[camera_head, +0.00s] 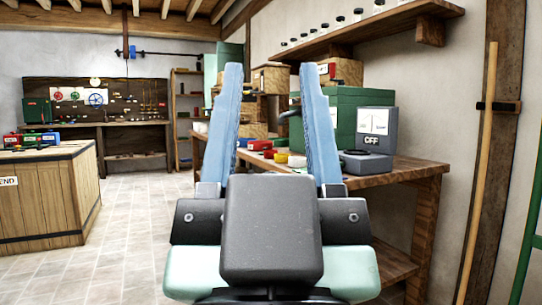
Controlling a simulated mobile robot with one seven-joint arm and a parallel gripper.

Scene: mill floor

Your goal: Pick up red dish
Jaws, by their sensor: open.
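A small red dish (268,153) appears to lie on the wooden workbench (405,172) at the right, seen between my fingers. It is small and partly hidden by its neighbours, so its shape is hard to tell. A yellow dish (281,157) and a white dish (297,161) lie just right of it. My gripper (270,72) points forward with its two blue fingers wide apart and nothing between them. It is in front of the bench, apart from the dish.
A red box (260,145) lies behind the dishes. A green case (343,112) and a grey meter marked OFF (376,130) stand on the bench's right. A shelf (375,22) with jars hangs above. A wooden counter (45,195) stands left; the tiled floor (130,225) between is clear.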

